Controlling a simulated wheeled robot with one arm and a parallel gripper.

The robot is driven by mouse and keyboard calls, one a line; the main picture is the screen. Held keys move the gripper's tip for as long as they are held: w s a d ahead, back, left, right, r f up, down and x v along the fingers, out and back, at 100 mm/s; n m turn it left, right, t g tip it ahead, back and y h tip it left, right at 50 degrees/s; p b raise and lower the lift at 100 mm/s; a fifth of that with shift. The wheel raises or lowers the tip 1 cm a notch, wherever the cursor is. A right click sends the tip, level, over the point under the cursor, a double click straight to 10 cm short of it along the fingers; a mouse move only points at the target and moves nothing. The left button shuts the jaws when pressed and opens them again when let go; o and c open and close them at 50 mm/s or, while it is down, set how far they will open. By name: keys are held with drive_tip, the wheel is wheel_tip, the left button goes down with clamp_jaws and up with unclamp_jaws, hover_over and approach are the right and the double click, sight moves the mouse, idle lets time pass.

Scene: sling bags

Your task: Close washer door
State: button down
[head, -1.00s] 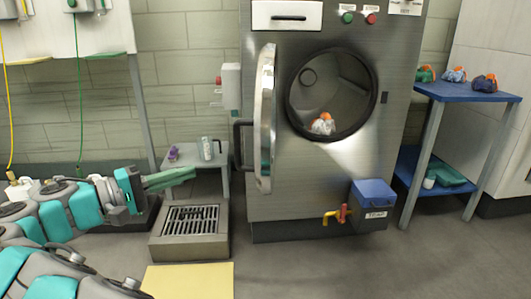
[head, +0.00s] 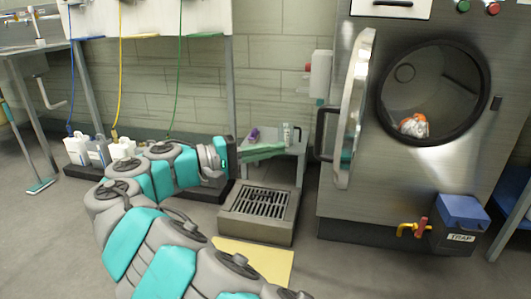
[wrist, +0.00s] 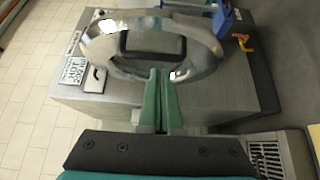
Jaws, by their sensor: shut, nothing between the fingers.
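The washer (head: 400,185) stands on the right in the head view, with its round opening facing out. Its door (head: 352,110) is swung wide open on the left and appears nearly edge-on; a dark handle (head: 321,135) sticks out from its left side. My gripper (head: 272,151), with green fingers, is shut and empty, left of the door and handle. In the wrist view the door's shiny rim (wrist: 205,55) lies ahead, and the fingertips (wrist: 161,73) overlap its edge in the picture. I cannot tell whether they touch.
Orange and white items (head: 414,126) lie inside the drum. A small table (head: 292,150) with bottles stands behind my gripper. A floor drain (head: 262,205) and yellow mat (head: 255,262) are below. A blue trap box (head: 462,212) with a red-and-yellow valve sits at the washer's lower front.

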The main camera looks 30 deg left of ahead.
sight(319, 148)
drive_tip(key=shift+w+d+b, duration=0.2)
drive_tip(key=shift+w+d, duration=0.65)
drive_tip(key=shift+d, duration=0.55)
drive_tip(key=shift+w+d+b, duration=0.2)
drive_tip(key=shift+w+d, duration=0.7)
drive_tip(key=shift+d, duration=0.55)
drive_tip(key=shift+w+d+b, duration=0.2)
drive_tip(key=shift+w+d, duration=0.65)
drive_tip(key=shift+d, duration=0.55)
